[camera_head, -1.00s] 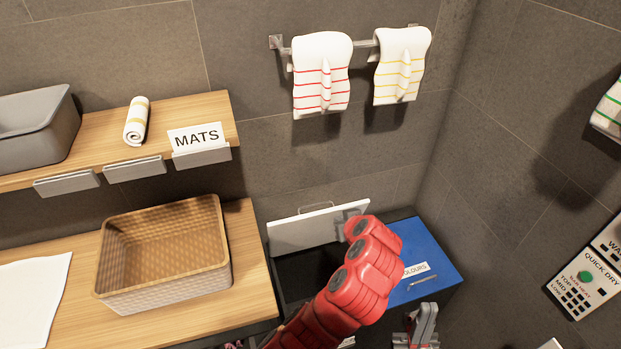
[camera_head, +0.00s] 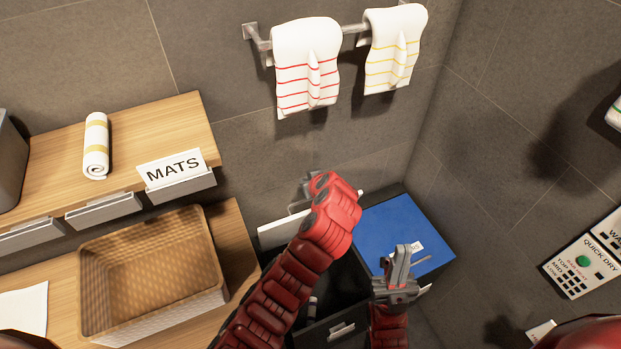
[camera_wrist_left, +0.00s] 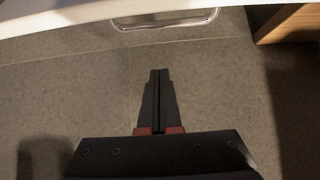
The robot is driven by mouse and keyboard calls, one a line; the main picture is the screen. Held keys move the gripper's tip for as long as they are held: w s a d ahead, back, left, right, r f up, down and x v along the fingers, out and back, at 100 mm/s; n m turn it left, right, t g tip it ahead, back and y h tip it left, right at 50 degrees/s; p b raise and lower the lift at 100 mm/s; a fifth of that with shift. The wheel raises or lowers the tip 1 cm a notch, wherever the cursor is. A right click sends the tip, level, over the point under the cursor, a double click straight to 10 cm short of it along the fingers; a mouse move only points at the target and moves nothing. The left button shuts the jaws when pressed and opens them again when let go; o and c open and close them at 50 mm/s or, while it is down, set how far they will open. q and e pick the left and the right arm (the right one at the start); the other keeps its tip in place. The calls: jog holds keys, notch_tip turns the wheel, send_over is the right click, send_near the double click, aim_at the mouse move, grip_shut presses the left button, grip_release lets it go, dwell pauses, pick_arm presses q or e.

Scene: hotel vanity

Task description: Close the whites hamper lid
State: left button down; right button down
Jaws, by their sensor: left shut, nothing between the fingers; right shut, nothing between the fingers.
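The white hamper lid (camera_head: 277,234) stands raised at the back of the open dark hamper bin (camera_head: 345,283). My left arm hides much of it. The lid's edge (camera_wrist_left: 75,22) and its metal handle (camera_wrist_left: 165,20) cross the top of the left wrist view. My left gripper (camera_head: 311,180) is at the wall side of the raised lid, partly hidden by its own wrist. Its fingers (camera_wrist_left: 160,75) are shut and empty, apart from the handle. My right gripper (camera_head: 402,262) is shut and empty, over the front of the blue lid.
The blue colours lid (camera_head: 395,228) lies closed to the right. A wicker basket (camera_head: 205,295) sits on the wooden counter (camera_head: 232,235) to the left. Towels (camera_head: 307,70) hang from a wall rail (camera_head: 352,30) above. The tiled wall is close behind the lid.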

pick_arm(q)
jog(key=f+p, duration=0.1)
jog(key=f, duration=0.1)
jog(key=s+f+p, duration=0.1)
jog(key=p, duration=0.1)
jog(key=shift+s+d+f, duration=0.1)
jog(key=shift+d+f, duration=0.1)
jog(key=shift+f, duration=0.25)
